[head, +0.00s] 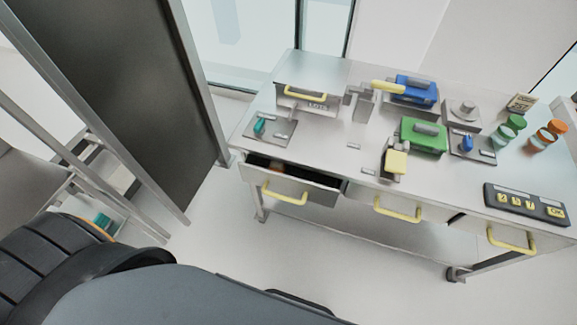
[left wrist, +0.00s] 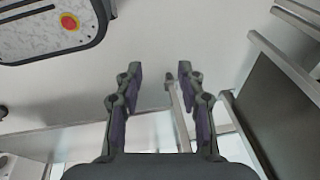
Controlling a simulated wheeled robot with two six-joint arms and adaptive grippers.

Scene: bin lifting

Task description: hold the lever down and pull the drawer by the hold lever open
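A lever with a yellow grip (head: 388,87) sticks out to the right from a grey post on the bench (head: 345,138). A yellow block (head: 397,162) on a grey mount stands nearer the front edge; I cannot tell which of the two is the hold lever. The left drawer (head: 305,187) stands partly open, with a reddish-brown thing inside. The middle drawer (head: 425,213) and the right drawer (head: 538,243) look shut, each with a yellow handle. My left gripper (left wrist: 160,88) is open and empty, away from the bench. My right gripper is not in view.
A lidded box (head: 318,103) with a yellow handle, a green box (head: 425,136), a blue box (head: 414,88), a black keypad panel (head: 526,203) and small jars (head: 510,128) stand on the bench. A dark framed panel (head: 120,80) rises at left. Floor before the bench is clear.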

